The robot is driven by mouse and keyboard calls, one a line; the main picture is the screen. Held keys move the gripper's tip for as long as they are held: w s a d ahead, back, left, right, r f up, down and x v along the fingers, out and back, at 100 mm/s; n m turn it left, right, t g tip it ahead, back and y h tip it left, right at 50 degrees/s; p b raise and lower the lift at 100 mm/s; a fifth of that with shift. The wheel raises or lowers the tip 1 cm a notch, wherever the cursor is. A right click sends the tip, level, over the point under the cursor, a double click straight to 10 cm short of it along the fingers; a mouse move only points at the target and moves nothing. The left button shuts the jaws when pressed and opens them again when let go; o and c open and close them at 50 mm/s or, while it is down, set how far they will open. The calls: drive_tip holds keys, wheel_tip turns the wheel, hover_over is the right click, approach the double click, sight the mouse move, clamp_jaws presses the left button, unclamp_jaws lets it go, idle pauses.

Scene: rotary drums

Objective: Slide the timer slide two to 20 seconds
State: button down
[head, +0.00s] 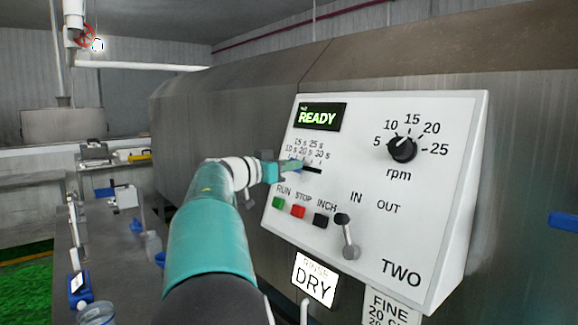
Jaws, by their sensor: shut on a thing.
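The control panel (440,240) marked TWO is a white sloped box on the drum, seen in the head view. Its timer slide two has a dark slot (314,170) under a scale reading 10, 15, 20, 25 and 30 s. My gripper (291,167) reaches in from the left and is shut on the slide's knob at the left part of the slot. The fingers mostly cover the knob, so its exact mark cannot be told. The dark slot to the right of the fingers is bare.
A READY display (320,117) and an rpm dial (402,149) are above. Green RUN (279,203), red STOP (298,211) and black INCH (321,220) buttons sit just below the slot. An IN/OUT lever (347,237) sticks out lower right. A bench (105,235) stands left.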

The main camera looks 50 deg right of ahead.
drive_tip(key=shift+s+a, duration=0.1)
drive_tip(key=shift+s, duration=0.1)
drive_tip(key=shift+w, duration=0.1)
drive_tip(key=c, duration=1.4)
unclamp_jaws()
drive_tip(key=shift+w, duration=0.1)
drive_tip(key=v, duration=1.3)
drive_tip(key=shift+a, duration=0.35)
